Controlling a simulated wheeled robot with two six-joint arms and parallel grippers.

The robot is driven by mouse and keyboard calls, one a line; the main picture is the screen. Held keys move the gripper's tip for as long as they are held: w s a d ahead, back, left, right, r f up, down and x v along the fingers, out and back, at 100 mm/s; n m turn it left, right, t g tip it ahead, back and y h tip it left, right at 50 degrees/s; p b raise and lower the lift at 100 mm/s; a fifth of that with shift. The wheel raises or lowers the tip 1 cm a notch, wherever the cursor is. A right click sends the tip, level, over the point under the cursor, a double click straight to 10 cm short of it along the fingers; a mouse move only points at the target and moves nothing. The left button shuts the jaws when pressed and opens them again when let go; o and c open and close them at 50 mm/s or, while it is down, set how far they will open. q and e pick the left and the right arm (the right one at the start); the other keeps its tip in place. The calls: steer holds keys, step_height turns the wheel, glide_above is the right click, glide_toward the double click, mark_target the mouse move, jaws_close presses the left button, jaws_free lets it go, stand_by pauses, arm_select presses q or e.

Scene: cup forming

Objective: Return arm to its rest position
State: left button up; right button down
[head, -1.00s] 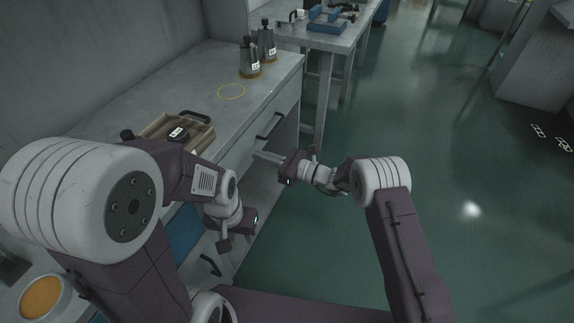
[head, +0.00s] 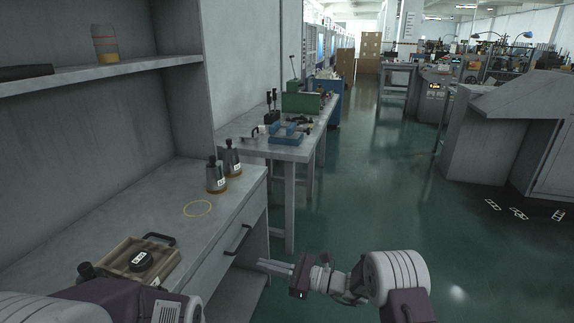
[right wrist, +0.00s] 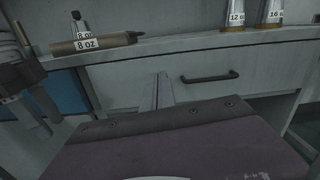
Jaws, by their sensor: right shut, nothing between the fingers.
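My right gripper (head: 276,267) shows in the head view in front of the grey workbench, below its drawer handle, pointing left. Its fingers are together and empty. In the right wrist view its closed fingers (right wrist: 163,91) point toward the drawer front (right wrist: 215,70), and nothing is between them. My right arm (head: 398,277) is bent at the lower right of the head view. My left arm (head: 110,302) shows only in part at the lower left, and its gripper is out of the frame.
A wooden tray (head: 168,270) with a black-topped piece (head: 141,260) sits on the workbench (head: 165,207). Two metal cups (head: 216,178) (head: 232,158) stand at its far end near a yellow ring (head: 197,208). A shelf (head: 100,72) hangs at left. The green floor (head: 370,200) at right is open.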

steer(key=s+r+n+g+h, duration=0.2)
steer(key=s+r+n+g, duration=0.25)
steer(key=s+r, duration=0.3)
steer(key=s+d+f+n+g+h, duration=0.1)
steer(key=s+d+f+n+h, duration=0.2)
steer(key=s, duration=0.3)
steer(key=s+d+f+n+g+h, duration=0.1)
steer(key=s+d+f+n+h, duration=0.1)
steer(key=s+d+f+h, duration=0.3)
steer(key=s+d+f+n+t+h, duration=0.1)
steer(key=s+d+f+n+h, duration=0.15)
steer(key=d, duration=0.35)
steer(key=s+d+f+n+t+h, duration=0.1)
steer(key=s+d+f+n+h, duration=0.15)
steer(key=d+n, duration=0.2)
steer(key=s+d+f+n+t+h, duration=0.1)
steer(key=d+n+h, duration=0.2)
steer(key=d, duration=0.3)
step_height(320, 180, up, 24)
steer(key=p, duration=2.4)
steer(key=shift+w+d+f, duration=0.15)
steer(key=shift+w, duration=0.15)
